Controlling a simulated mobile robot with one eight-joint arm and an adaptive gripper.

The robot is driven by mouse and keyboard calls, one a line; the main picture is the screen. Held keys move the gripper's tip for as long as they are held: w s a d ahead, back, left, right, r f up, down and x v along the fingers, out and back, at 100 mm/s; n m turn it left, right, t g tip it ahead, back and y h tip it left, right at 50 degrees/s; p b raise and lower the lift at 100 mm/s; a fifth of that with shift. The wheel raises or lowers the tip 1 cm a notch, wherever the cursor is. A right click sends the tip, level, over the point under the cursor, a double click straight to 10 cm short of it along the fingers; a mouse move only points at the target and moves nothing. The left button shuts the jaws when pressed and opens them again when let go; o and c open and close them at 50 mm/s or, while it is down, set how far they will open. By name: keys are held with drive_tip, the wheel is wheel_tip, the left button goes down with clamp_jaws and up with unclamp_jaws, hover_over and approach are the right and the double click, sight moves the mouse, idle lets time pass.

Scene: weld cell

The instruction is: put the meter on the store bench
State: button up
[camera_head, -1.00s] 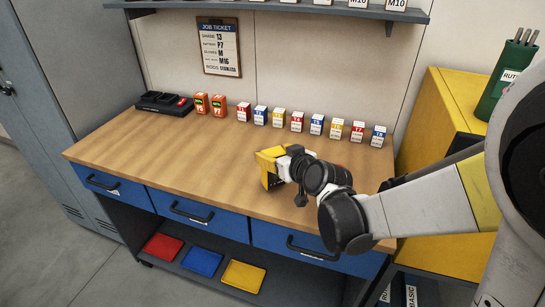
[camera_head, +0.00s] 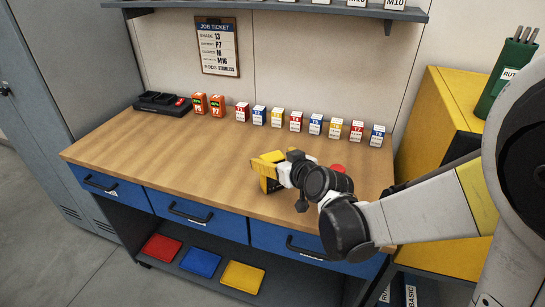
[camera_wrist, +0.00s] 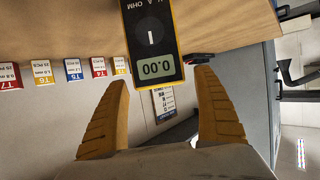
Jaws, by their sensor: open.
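The meter (camera_wrist: 152,45), yellow-edged and black with a dial and a display reading 0.00, shows upside down in the wrist view, over the wooden bench top. My gripper (camera_wrist: 161,77) is open, its two yellow fingers apart, with the display end of the meter between the fingertips and visible space on both sides. In the head view my gripper (camera_head: 266,167) is low over the front middle of the bench (camera_head: 150,160). A dark and yellow block there, partly hidden by the gripper, appears to be the meter (camera_head: 270,184).
Small labelled boxes (camera_head: 295,121) line the back of the bench, with orange packs (camera_head: 208,105) and a black charger (camera_head: 163,103) to the left. A yellow cabinet (camera_head: 440,120) stands at right. The left bench top is clear.

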drive_tip(key=s+d+r+m+g+h+p, duration=0.1)
drive_tip(key=s+d+h, duration=0.1)
drive_tip(key=s+d, duration=0.3)
drive_tip(key=s+d+r+m+g+h+p, duration=0.1)
drive_tip(key=s+d, duration=0.5)
drive_tip(key=s, duration=0.6)
drive_tip(key=s+d+r+m+g+h+p, duration=0.1)
drive_tip(key=s+d+r+m+g+h, duration=0.1)
drive_tip(key=s+d, duration=0.4)
drive_tip(key=s+r+m+g, duration=0.1)
drive_tip(key=s, duration=0.2)
drive_tip(key=shift+d+h, duration=0.15)
drive_tip(key=shift+h, duration=0.15)
drive_tip(key=shift+s+r, duration=0.1)
